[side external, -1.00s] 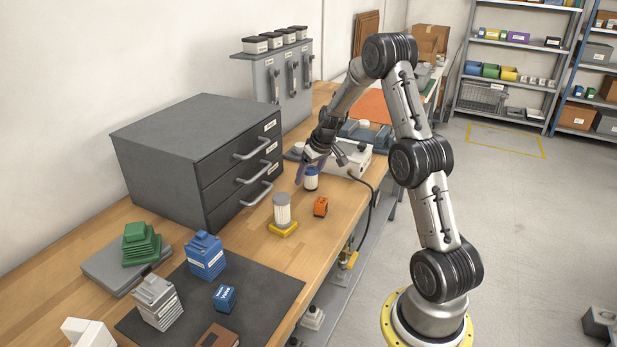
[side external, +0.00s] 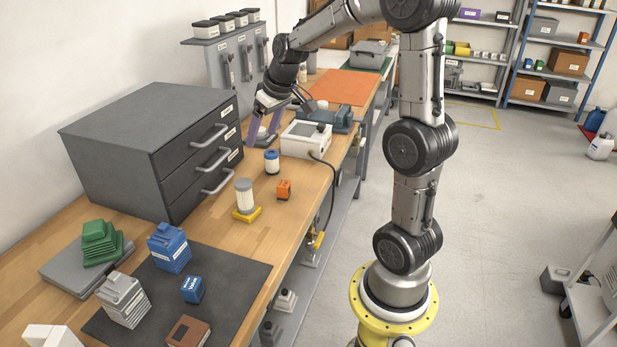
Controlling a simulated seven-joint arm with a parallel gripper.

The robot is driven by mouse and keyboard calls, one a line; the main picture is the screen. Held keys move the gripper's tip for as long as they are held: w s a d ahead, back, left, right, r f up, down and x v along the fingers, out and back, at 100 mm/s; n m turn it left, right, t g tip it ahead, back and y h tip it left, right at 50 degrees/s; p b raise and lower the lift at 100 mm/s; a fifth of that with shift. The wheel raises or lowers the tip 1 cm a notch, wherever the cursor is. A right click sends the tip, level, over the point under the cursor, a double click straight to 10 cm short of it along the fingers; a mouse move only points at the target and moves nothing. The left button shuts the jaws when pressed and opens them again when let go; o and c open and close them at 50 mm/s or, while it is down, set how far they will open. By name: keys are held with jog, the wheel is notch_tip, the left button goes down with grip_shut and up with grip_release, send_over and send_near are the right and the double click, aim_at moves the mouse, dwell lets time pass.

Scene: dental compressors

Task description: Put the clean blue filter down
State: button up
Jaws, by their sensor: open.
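The blue-capped white filter (side external: 272,162) stands upright on the wooden bench, in front of the drawer cabinet's right side and left of the white device. My gripper (side external: 262,141) has purple fingers spread apart. It is open and empty, above and behind the filter in the picture, and apart from it. A pale object partly shows between the fingers, seemingly behind them.
A taller pale filter (side external: 244,195) stands on a yellow base, with an orange block (side external: 284,189) beside it. The white device (side external: 305,139) is close on the right. The grey drawer cabinet (side external: 150,140) stands left. Blue, green and grey stacks are on the near bench.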

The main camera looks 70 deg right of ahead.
jog(key=s+a+r+n, duration=0.1)
jog(key=s+a+r, duration=0.1)
jog(key=s+a, duration=0.3)
jog(key=s+a+r+n, duration=0.1)
jog(key=s+a+r, duration=0.15)
jog(key=a, duration=0.45)
jog(key=s+a+f, duration=0.1)
jog(key=s+a, duration=0.2)
jog(key=s, duration=0.3)
jog(key=s+a+f+n+t+y, duration=0.1)
jog(key=s+a, duration=0.3)
jog(key=s, duration=0.2)
jog(key=shift+a+f, duration=0.25)
